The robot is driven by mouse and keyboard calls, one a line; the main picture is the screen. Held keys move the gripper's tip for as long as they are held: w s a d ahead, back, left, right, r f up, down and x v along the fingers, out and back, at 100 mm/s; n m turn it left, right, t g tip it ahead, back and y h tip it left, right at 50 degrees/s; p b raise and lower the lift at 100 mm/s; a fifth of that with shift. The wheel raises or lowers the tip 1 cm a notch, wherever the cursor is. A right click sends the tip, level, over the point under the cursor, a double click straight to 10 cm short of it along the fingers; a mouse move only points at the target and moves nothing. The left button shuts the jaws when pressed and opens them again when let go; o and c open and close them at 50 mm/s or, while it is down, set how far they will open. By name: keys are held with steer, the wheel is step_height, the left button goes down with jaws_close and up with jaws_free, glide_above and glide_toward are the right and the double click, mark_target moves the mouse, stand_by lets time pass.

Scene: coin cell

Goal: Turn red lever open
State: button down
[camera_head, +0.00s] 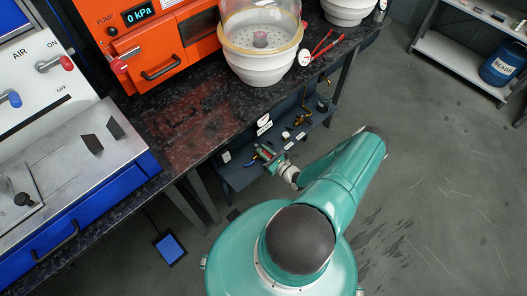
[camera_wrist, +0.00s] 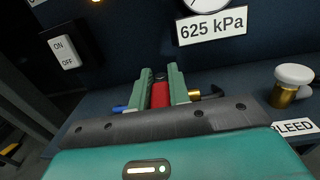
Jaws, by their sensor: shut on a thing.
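A red lever (camera_wrist: 160,95) sits between the two teal fingers of my gripper (camera_wrist: 160,75) in the wrist view. My gripper is shut on it, with a finger on each side. A brass part shows just right of the fingers and a blue piece just left; how they join the lever is hidden. In the head view my gripper (camera_head: 266,154) reaches to the dark shelf under the bench, and the lever cannot be made out clearly there.
In the wrist view, a 625 kPa label (camera_wrist: 211,27) hangs behind, an ON/OFF switch (camera_wrist: 64,52) is left, and a white-capped brass valve (camera_wrist: 290,84) is right. In the head view, the bench edge overhangs the shelf; an orange pump unit (camera_head: 165,42) stands above.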

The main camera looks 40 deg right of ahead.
steer(key=n+y, duration=0.1)
steer(key=y, duration=0.1)
steer(key=n+g+y, duration=0.1)
steer(key=n+y, duration=0.1)
steer(key=d+n+g+y, duration=0.1)
steer(key=n+y, duration=0.1)
steer(key=y, duration=0.1)
steer(key=shift+w, duration=0.2)
steer(key=shift+w+d+n+g+y, duration=0.1)
steer(key=shift+d+n+g+y, duration=0.05)
steer(key=shift+n+g+y, duration=1.9)
steer(key=shift+m+y, duration=0.25)
steer(key=shift+y, duration=0.2)
steer(key=c, duration=1.3)
jaws_free()
steer(key=shift+d, duration=0.1)
